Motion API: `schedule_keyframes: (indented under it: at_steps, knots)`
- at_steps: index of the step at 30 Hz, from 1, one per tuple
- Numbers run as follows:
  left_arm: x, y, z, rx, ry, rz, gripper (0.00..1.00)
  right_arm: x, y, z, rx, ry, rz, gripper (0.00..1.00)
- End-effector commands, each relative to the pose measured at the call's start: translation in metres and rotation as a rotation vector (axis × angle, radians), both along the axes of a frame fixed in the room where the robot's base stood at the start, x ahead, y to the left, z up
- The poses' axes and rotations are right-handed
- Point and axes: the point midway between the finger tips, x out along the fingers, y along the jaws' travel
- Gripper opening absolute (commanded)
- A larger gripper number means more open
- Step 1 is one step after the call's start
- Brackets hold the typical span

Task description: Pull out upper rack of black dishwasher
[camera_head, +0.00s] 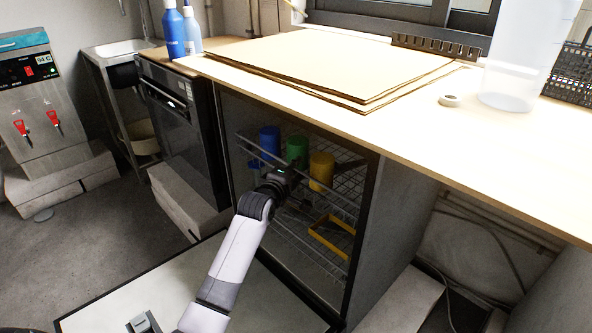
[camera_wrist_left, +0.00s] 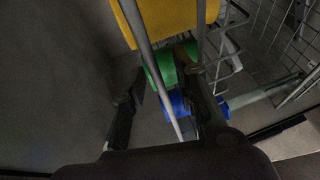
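The black dishwasher (camera_head: 363,215) stands under the worktop with its front open. Its upper rack (camera_head: 335,188) is a wire rack holding a blue cup (camera_head: 269,139), a green cup (camera_head: 297,150) and a yellow cup (camera_head: 321,170). My left gripper (camera_head: 281,177) is at the rack's front rail. In the left wrist view, my left gripper's fingers (camera_wrist_left: 166,78) are apart, with a thin rack rail (camera_wrist_left: 158,70) running between them. I cannot tell whether either finger touches it. The yellow cup (camera_wrist_left: 170,18) is close ahead. My right gripper is not in view.
The lower rack (camera_head: 300,245) holds a yellow tray-like item (camera_head: 331,238). A pale flat panel (camera_head: 190,285) lies low in front of the dishwasher. The wooden worktop (camera_head: 420,135) overhangs above. A dark oven-like appliance (camera_head: 178,125) stands to the left.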

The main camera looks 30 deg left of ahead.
Motion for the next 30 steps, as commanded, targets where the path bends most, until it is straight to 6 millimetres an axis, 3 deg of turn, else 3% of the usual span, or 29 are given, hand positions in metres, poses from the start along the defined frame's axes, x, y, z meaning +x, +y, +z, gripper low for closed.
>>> schedule_keyframes:
  at_steps: [13, 30]
  knots:
    - [-0.0003, 0.0000, 0.0000, 0.000, 0.000, 0.000, 0.01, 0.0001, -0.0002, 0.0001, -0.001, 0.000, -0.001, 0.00]
    - [-0.0004, -0.0002, -0.0005, 0.001, 0.001, 0.000, 0.00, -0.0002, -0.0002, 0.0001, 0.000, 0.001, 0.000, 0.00]
